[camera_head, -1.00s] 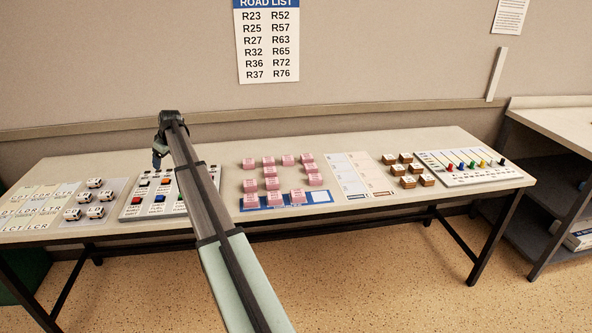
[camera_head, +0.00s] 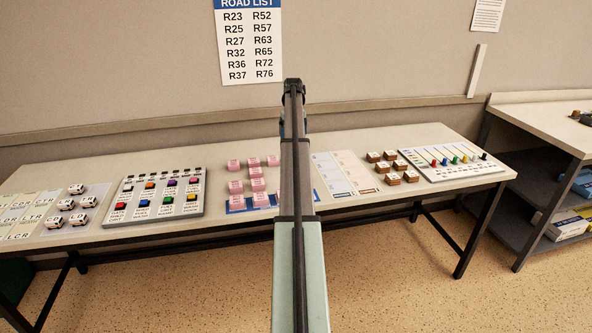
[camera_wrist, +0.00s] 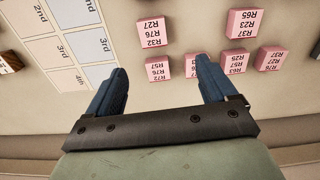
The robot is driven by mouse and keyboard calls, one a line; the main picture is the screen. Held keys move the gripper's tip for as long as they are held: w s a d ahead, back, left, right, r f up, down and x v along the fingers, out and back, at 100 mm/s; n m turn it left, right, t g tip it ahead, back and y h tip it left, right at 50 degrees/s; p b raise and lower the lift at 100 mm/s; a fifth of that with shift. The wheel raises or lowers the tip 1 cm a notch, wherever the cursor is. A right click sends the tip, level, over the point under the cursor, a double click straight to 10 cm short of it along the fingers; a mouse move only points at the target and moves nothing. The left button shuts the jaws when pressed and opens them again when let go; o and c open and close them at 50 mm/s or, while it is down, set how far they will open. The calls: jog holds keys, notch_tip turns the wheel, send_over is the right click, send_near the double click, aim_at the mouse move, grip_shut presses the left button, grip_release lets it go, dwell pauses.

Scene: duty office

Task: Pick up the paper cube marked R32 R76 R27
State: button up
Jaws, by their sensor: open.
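In the wrist view, which shows the table upside down, a pink paper cube (camera_wrist: 152,33) carries the inverted marks R32, R76 and R27. It stands ahead of my gripper (camera_wrist: 162,64), whose two blue fingers are apart, with nothing held between them. Another pink cube (camera_wrist: 158,69) shows in the gap between the fingertips, apparently on the table below. In the head view the gripper end is mostly behind my arm. The marked cube cannot be made out there; my arm covers the right side of the pink group.
More pink cubes (camera_wrist: 243,23) stand close by on the right in the wrist view. A printed sheet (camera_head: 342,170) lies right of the group, with brown blocks (camera_head: 391,174) beyond it. A button panel (camera_head: 157,198) lies to the left. The wall rises behind the table.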

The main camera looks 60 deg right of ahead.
jog(key=f, duration=0.2)
jog(key=s+f, duration=0.1)
jog(key=f, duration=0.5)
jog(key=shift+s+d+f, duration=0.2)
jog(key=shift+d+f, duration=0.05)
jog(key=shift+d, duration=0.15)
jog(key=shift+a+f, duration=0.2)
jog(key=shift+f, duration=2.45)
jog(key=shift+c, duration=0.5)
jog(key=c, duration=1)
